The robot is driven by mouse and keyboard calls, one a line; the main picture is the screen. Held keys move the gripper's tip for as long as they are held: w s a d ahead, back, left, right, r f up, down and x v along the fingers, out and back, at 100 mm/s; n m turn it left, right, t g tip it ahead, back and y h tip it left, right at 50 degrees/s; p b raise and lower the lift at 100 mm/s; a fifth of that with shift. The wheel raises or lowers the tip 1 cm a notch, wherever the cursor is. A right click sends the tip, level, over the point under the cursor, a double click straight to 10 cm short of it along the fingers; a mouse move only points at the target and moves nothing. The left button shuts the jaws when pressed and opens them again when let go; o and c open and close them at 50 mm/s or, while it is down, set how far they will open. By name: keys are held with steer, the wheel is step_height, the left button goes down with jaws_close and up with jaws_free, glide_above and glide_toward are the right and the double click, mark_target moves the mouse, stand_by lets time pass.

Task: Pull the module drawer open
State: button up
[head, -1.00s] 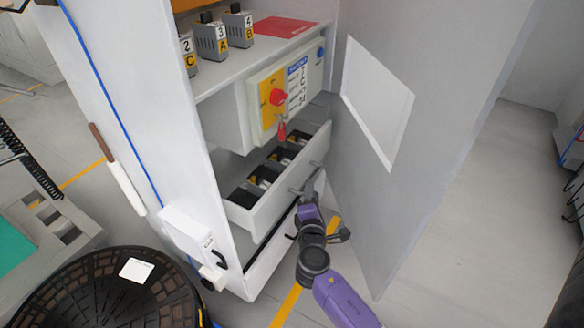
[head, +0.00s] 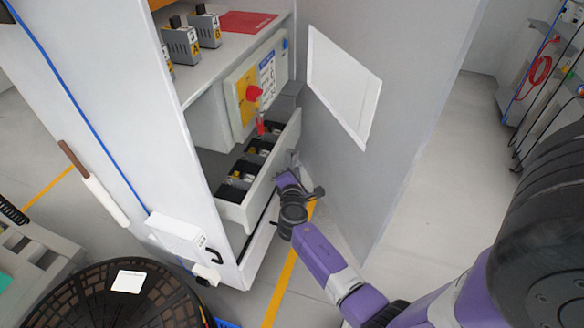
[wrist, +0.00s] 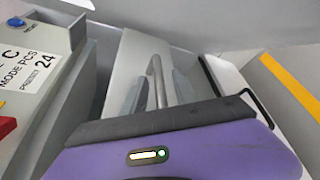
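The module drawer (head: 262,187) is a light grey drawer low in the white cabinet. It stands partly out, and dark slots with modules show inside it. Its front also shows in the wrist view (wrist: 125,62). The drawer handle (wrist: 158,78) is a grey bar on that front. My gripper (head: 284,172) is at the drawer front, with a finger on each side of the bar in the wrist view. The fingers are close in on the bar and look shut on it; the exact contact is hard to see. In the head view the gripper hides most of the handle.
A control box (head: 250,92) with a red knob hangs above the drawer. A round dark reel (head: 90,295) is at the lower left. Floor is free right of the door.

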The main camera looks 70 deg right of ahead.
steer(key=shift+w+d+f, duration=0.1)
steer(key=shift+w+d, duration=0.05)
steer(key=shift+d, duration=0.2)
jaws_close()
stand_by(1.2)
